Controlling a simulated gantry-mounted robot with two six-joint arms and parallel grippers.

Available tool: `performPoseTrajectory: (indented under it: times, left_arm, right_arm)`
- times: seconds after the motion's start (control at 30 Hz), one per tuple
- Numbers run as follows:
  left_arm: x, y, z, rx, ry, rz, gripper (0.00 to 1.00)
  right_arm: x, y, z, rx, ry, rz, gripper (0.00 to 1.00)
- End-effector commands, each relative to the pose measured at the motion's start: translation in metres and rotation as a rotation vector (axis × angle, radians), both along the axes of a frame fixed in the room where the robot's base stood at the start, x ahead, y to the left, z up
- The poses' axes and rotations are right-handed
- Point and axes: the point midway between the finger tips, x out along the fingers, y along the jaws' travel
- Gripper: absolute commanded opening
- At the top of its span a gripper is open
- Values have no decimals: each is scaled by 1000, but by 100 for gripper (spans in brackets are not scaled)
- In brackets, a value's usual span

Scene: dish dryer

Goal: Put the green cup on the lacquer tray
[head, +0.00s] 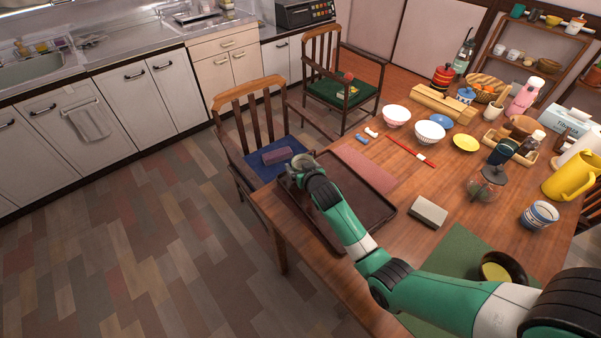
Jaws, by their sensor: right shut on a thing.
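The lacquer tray (367,203) is a dark brown, low-rimmed rectangle at the table's left end. My right arm reaches across it from the lower right and hides part of it. My right gripper (296,172) is at the tray's far left corner, beside the blue-seated chair. It is shut on a small, rounded greyish-green thing, which looks like the green cup (302,161). The gripper hides most of the cup, and I cannot tell whether it touches the tray. My left gripper is not in view.
A grey-white block (428,212) lies right of the tray. A pink mat (367,168) lies behind it. Bowls (430,131), a yellow jug (569,177) and several bottles crowd the table's right side. A chair (262,160) stands close to the table's left edge.

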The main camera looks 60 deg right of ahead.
Motion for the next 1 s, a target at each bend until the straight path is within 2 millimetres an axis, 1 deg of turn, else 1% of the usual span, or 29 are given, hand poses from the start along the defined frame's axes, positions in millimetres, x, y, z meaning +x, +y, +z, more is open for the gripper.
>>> performPoseTrajectory:
  times: [0.03,0.1,0.3,0.47,0.5,0.53,0.57,0.77,0.87,1.0]
  left_arm:
    - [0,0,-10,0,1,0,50]
    - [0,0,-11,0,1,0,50]
    - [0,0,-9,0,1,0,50]
    - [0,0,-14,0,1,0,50]
    - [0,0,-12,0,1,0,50]
    - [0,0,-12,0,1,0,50]
    - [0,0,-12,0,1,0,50]
    - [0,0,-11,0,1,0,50]
    - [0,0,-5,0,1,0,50]
    - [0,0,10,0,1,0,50]
  right_arm:
    - [0,0,-15,1,2,0,13]
    - [0,1,-20,-1,1,2,13]
    - [0,1,-17,-1,0,1,13]
    - [0,1,-23,-2,0,2,13]
    - [0,1,-22,-1,2,1,94]
    - [0,1,-22,-1,2,1,99]
    - [0,1,-22,-1,2,1,100]
    - [0,1,-21,-1,2,1,100]
    - [-2,2,-15,0,2,2,100]
    - [-17,17,-3,0,2,2,100]
